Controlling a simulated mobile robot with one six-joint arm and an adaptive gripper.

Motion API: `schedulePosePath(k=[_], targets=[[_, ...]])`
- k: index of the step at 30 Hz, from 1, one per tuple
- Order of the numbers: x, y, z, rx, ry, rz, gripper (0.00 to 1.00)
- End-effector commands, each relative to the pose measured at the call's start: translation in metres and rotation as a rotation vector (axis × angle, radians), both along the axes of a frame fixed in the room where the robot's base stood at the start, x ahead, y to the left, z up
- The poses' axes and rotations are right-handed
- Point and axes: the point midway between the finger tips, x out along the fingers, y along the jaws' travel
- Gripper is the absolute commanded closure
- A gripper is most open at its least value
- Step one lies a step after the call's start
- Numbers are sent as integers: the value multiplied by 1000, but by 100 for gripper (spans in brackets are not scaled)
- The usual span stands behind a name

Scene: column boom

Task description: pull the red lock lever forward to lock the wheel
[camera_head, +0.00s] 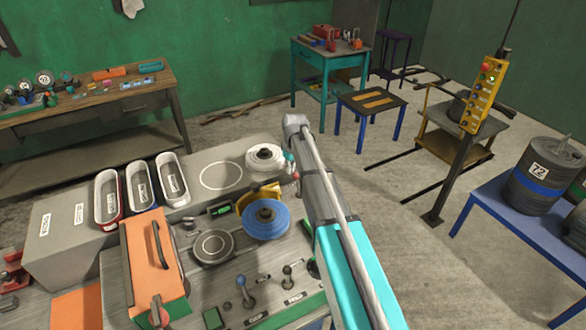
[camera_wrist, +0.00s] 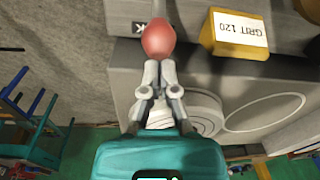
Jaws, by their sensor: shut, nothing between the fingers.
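The red lever knob (camera_wrist: 158,38) is in the wrist view, straight ahead of the fingertips. My gripper (camera_wrist: 159,66) is shut and empty, its tips close to the knob's near side; I cannot tell whether they touch it. In the head view a small red spot (camera_head: 295,176) beside my arm may be this knob; my arm hides the fingers there. A blue wheel (camera_head: 262,222) with a yellow guard (camera_head: 262,192) and a white wheel (camera_head: 265,157) are on the machine bench, left of my arm.
A yellow block labelled GRIT 120 (camera_wrist: 240,33) is right of the knob in the wrist view. Small levers (camera_head: 243,287) rise from the front panel. Bare floor (camera_head: 400,215) lies to the right.

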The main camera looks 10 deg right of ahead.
Motion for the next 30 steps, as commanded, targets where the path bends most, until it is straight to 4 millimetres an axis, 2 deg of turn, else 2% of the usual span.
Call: schedulePosePath(k=[14, 15, 20, 30], targets=[[0, 1, -5, 0, 0, 1, 100], [0, -15, -5, 0, 0, -4, 100], [0, -4, -5, 1, -2, -2, 100], [-4, -11, -3, 13, -37, -12, 100]])
